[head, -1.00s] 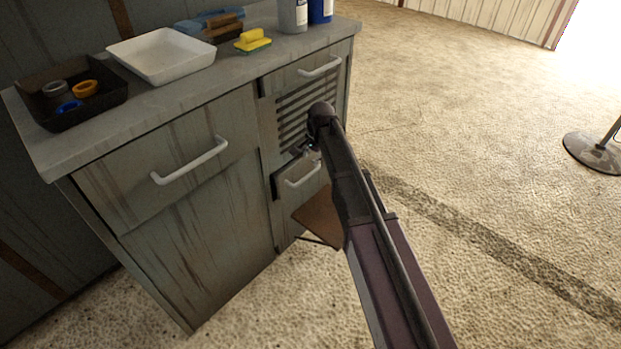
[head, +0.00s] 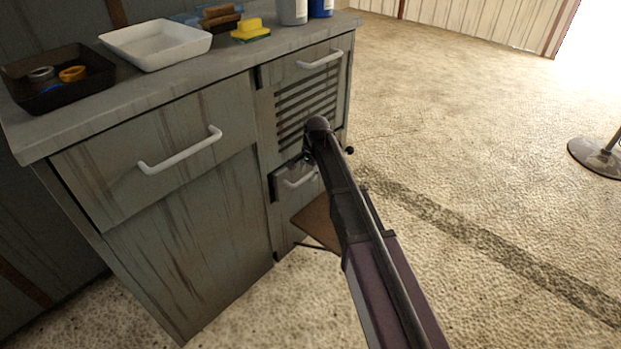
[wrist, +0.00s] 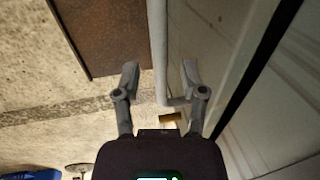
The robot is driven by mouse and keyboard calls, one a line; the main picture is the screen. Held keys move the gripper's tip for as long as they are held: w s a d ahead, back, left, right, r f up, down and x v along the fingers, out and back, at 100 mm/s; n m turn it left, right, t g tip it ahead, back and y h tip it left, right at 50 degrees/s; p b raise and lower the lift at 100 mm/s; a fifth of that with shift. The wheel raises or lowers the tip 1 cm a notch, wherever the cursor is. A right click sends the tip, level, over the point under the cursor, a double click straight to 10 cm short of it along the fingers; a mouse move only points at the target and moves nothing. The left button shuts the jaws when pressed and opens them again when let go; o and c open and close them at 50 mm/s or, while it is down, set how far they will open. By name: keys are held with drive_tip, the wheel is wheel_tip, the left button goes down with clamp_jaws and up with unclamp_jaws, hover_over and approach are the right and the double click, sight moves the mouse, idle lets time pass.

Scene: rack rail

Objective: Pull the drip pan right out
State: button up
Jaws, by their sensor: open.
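The front that I take for the drip pan (head: 283,189) is the low panel under the slatted vent, closed in the cabinet. It has a pale bar handle (head: 300,181). In the wrist view the handle (wrist: 157,45) runs down between my two fingers and bends right at its end. My gripper (wrist: 160,70) is open around the bar, with a gap on each side. In the head view my arm's wrist hides most of the gripper and part of the panel.
A brown board (head: 318,222) juts out low beside the cabinet, below my arm; it also shows in the wrist view (wrist: 112,35). A larger drawer (head: 160,150) with a handle is at left. Trays and bottles stand on the countertop (head: 215,58).

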drive_tip(key=shift+f, duration=0.4)
